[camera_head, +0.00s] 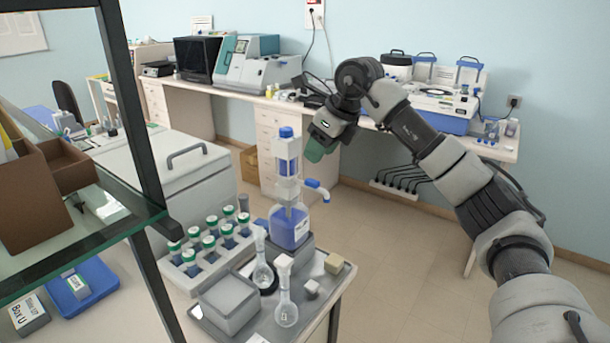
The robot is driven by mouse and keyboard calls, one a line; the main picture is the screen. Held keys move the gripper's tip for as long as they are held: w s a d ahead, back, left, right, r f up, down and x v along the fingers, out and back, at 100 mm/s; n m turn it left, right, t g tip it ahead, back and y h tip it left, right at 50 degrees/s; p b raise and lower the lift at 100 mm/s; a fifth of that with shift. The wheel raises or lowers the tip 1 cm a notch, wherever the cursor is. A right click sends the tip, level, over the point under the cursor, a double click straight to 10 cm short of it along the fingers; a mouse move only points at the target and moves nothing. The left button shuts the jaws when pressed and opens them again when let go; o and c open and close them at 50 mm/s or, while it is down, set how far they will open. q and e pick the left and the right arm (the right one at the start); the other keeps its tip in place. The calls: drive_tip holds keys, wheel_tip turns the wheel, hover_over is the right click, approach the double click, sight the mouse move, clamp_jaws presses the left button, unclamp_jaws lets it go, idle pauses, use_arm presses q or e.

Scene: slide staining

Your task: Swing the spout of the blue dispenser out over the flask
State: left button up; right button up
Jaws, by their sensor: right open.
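The blue dispenser (288,226) stands upright on a grey block at the back of the tray on the bench, with a blue cap and a clear, blue-marked barrel. Its blue spout (318,188) points to the right and ends in the air beyond the bottle. Two clear long-necked flasks stand in front of it: one flask (262,274) with a dark ring around it, and a nearer flask (286,313). The spout is not over either. My right gripper (313,152) is open and empty, above and right of the dispenser, apart from it. My left gripper is not in view.
A rack of green-capped tubes (188,279) stands left of the flasks. A grey box (231,306) and small blocks (334,263) share the tray (322,287). A glass shelf with a dark post (133,120) stands at the left. Floor right of the bench is clear.

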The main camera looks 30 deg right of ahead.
sight(312, 181)
drive_tip(key=shift+h, duration=0.4)
drive_tip(key=x, duration=0.3)
drive_tip(key=d+p+x, duration=0.1)
drive_tip(key=x, duration=0.2)
drive_tip(key=p+x, duration=0.1)
drive_tip(key=x, duration=0.2)
drive_tip(key=shift+s+d+f, duration=0.2)
drive_tip(key=shift+d+f, duration=0.05)
drive_tip(key=shift+f, duration=0.05)
clamp_jaws()
